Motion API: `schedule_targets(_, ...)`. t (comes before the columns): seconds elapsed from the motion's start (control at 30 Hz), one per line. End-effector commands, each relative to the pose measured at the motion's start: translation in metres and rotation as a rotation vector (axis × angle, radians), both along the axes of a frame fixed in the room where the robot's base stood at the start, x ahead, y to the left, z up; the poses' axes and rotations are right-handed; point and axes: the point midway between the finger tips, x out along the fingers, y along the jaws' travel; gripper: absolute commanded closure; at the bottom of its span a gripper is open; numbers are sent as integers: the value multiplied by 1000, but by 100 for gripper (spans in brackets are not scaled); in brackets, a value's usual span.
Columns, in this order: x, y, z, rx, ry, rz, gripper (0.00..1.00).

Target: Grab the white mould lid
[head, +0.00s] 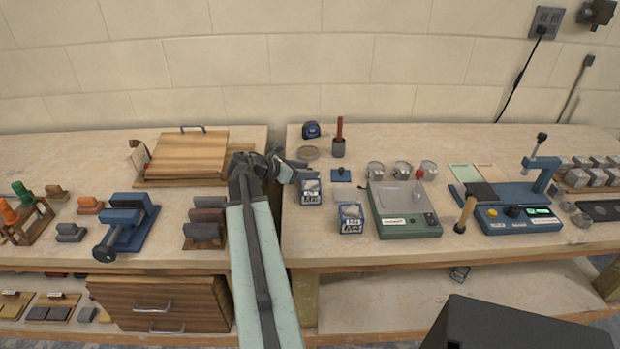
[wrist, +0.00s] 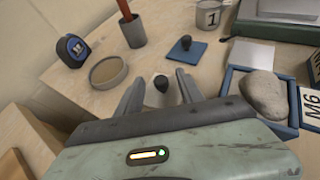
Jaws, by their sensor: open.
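A black knob (wrist: 161,84) stands upright between my gripper's open fingers (wrist: 158,79) in the wrist view, with visible room on both sides. In the head view my gripper (head: 293,164) is over the left end of the right bench and hides the spot.
A round sieve-like dish (wrist: 108,72), a blue tape measure (wrist: 72,50) and a grey cup (wrist: 133,32) with a red rod stand behind and left. A blue-framed tray (wrist: 292,103) holding a stone is close on the right. A gap separates the two benches.

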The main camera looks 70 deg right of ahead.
Motion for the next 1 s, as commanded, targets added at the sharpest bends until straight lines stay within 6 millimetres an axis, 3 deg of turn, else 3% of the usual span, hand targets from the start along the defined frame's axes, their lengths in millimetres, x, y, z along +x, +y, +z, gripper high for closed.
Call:
schedule_targets(0.07, 0, 0, 1, 0, 0, 0, 55)
schedule_targets(0.2, 0, 0, 1, 0, 0, -1, 94)
schedule_targets(0.23, 0, 0, 1, 0, 0, -1, 100)
schedule_targets(0.67, -1, 0, 11, 0, 0, -2, 100)
schedule_targets(1.0, -1, 0, 77, 0, 0, -2, 100)
